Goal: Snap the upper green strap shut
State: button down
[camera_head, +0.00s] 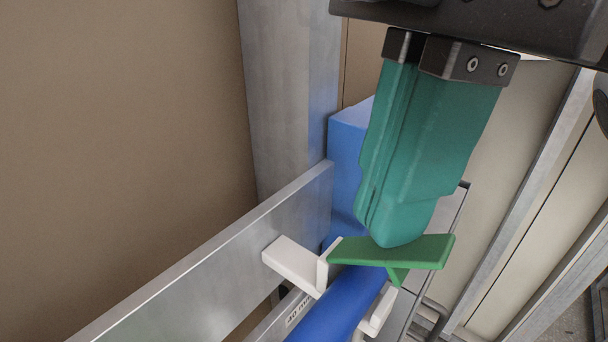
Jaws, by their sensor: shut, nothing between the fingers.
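The green strap (415,252) is a flat bar with a short prong (398,276) pointing down from its underside. It lies across the top of a blue tube (335,306). Its left end is at the upright lip of a white bracket (293,264); its right end sticks out past the tube. My gripper (385,238) has teal fingers, pressed together and pointing down, with nothing between them. The fingertips are at the top of the strap near its middle and appear to touch it. Whether the strap is latched cannot be told.
A metal rail (215,250) carries the bracket and runs to a metal post (288,100). A second white bracket part (376,312) shows right of the tube. A blue block (349,150) stands behind my fingers. A brown wall (120,140) fills the left.

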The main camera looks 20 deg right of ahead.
jog(key=shift+s+d+f+b, duration=0.15)
jog(key=shift+s+f+b, duration=0.1)
jog(key=shift+f, duration=0.25)
jog(key=shift+s+d+f+b, duration=0.15)
jog(key=shift+s+f+b, duration=0.05)
jog(key=shift+f, duration=0.3)
jog(key=shift+r, duration=0.1)
jog(key=shift+s+d+r+p, duration=0.2)
jog(key=shift+s+r+p, duration=0.1)
jog(key=shift+r+p, duration=0.5)
jog(key=shift+s+d+r+p, duration=0.3)
jog(key=shift+s+r+p, duration=0.15)
jog(key=shift+r+p, duration=0.35)
jog(key=shift+s+d+r+p, duration=0.3)
jog(key=shift+s+r+p, duration=0.3)
jog(key=shift+p, duration=0.35)
jog(key=shift+s+d+r+p, duration=0.35)
jog(key=shift+r+p, duration=0.4)
jog(key=shift+p, duration=0.15)
